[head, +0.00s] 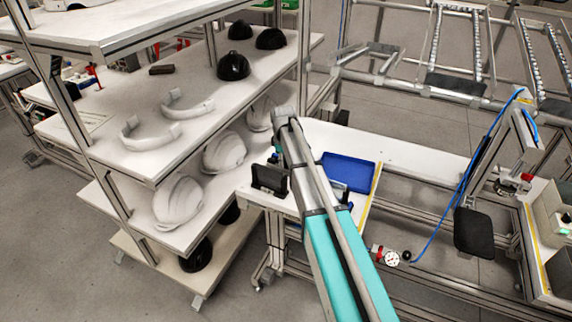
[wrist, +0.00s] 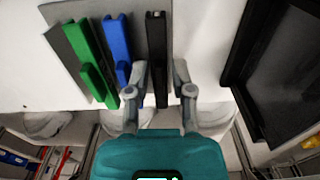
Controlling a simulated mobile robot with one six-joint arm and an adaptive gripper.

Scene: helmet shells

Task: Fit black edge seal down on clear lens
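In the wrist view a long black strip (wrist: 157,45), which looks like the black edge seal, lies beside a blue strip (wrist: 117,50) and a green strip (wrist: 90,60) on a grey plate. My gripper (wrist: 160,68) is open, with one finger on each side of the black strip's near part. A gap shows beside each finger, and the strip does not look gripped. In the head view my arm reaches over the white bench and hides most of the gripper (head: 281,116). I cannot make out a clear lens in either view.
A dark panel with a black frame (wrist: 236,75) stands close on the right in the wrist view. In the head view a black holder (head: 268,179) and a blue tray (head: 348,172) are on the bench. A shelf rack with white helmet shells (head: 222,153) stands left.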

